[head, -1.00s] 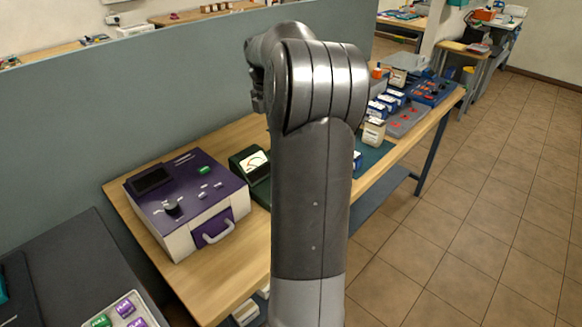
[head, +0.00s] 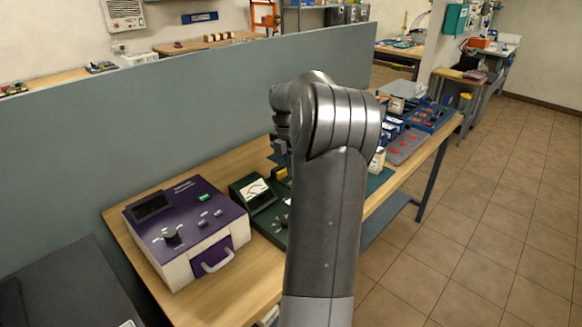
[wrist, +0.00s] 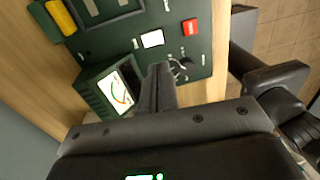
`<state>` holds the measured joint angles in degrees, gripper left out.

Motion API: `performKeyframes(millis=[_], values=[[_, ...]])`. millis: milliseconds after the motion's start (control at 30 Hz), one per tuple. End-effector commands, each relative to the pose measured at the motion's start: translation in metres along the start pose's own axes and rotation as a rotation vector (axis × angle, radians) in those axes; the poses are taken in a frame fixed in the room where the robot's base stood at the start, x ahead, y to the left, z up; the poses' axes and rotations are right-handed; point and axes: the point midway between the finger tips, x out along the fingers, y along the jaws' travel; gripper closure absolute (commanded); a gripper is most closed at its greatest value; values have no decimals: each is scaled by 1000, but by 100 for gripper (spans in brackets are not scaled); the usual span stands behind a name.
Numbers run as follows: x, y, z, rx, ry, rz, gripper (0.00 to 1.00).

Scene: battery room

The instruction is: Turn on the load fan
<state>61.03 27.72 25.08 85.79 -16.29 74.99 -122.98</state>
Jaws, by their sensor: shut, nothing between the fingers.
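A dark green panel (wrist: 120,48) lies below my gripper in the wrist view. It bears a needle meter (wrist: 117,92), a white square (wrist: 152,39), a small red switch-like part (wrist: 190,27) and a dark knob (wrist: 180,70). No part is clearly recognisable as a fan. My gripper (wrist: 160,75) is shut and empty, its tips over the panel between the meter and the knob; I cannot tell whether they touch it. In the head view the green panel (head: 270,228) and its meter (head: 255,190) show left of my arm, which hides the rest and the fingertips.
A purple and white tester (head: 185,225) with a handle stands left of the panel on the wooden bench (head: 235,285). A yellow part (wrist: 60,17) lies at the panel's edge. Blue-and-white boxes and boards stand farther along the bench. A grey partition (head: 90,150) runs behind.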

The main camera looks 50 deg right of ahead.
Motion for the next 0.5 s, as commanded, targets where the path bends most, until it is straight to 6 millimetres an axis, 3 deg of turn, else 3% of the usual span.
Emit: performKeyframes(millis=[300,500], values=[[69,-1,-1,0,5,-3,100],[96,0,0,1,2,-1,100]])
